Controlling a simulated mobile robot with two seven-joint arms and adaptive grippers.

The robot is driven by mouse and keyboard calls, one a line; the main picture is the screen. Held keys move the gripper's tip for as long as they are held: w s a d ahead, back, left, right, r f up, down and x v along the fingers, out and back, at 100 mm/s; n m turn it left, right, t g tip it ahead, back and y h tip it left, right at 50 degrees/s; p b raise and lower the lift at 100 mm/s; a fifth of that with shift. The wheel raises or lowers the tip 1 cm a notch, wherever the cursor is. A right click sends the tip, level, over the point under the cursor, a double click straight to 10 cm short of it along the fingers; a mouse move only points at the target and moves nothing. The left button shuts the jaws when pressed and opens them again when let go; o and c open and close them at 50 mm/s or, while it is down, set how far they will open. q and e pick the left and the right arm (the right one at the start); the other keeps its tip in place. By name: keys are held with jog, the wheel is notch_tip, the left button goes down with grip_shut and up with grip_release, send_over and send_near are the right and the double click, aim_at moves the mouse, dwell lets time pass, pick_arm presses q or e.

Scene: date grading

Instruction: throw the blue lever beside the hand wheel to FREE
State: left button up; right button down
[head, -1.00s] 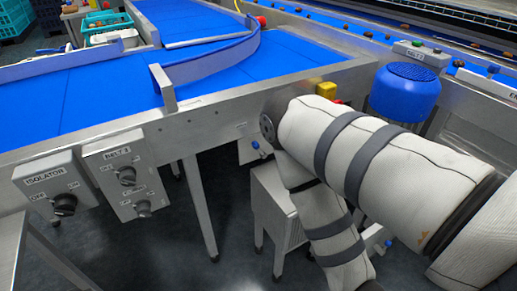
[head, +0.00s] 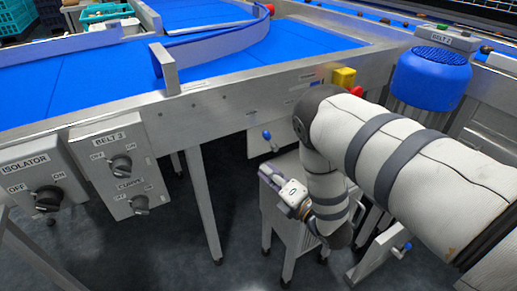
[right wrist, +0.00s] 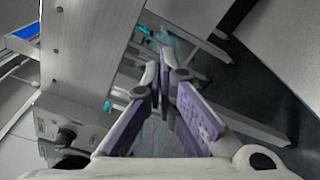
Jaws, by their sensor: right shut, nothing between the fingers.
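A small blue-knobbed lever (head: 267,135) sticks up from a metal plate under the belt frame, in the middle of the head view. A second blue knob (head: 407,246) shows low at the right. I cannot make out a hand wheel, nor read any lever marking. My right gripper (head: 268,176) is shut and empty, below the first lever and apart from it in the picture. In the right wrist view its purple-padded fingers (right wrist: 160,80) meet at the tips. A small blue piece (right wrist: 108,106) shows left of them; I cannot tell which part it is. My left gripper is out of view.
A grey cabinet (head: 280,220) stands beneath my right gripper. A yellow block with a red button (head: 343,77) and a blue motor (head: 430,80) are near my right arm.

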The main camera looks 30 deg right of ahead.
aim_at(269, 139)
jog(key=w, duration=0.3)
jog(key=w+d, duration=0.1)
jog(key=w, duration=0.2)
jog(key=w+d+r, duration=0.1)
jog(key=w, duration=0.2)
jog(key=shift+d+r, duration=0.1)
jog(key=shift+d, duration=0.15)
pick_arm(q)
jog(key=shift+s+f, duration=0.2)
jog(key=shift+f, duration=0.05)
pick_arm(e)
jog(key=shift+s+d, duration=0.1)
jog(key=shift+d, duration=0.05)
jog(key=shift+r, duration=0.1)
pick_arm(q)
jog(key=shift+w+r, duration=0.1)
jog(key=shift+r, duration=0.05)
pick_arm(e)
jog(key=shift+d+r+m, duration=0.15)
jog(key=shift+d+m, duration=0.05)
jog(key=shift+m, duration=0.2)
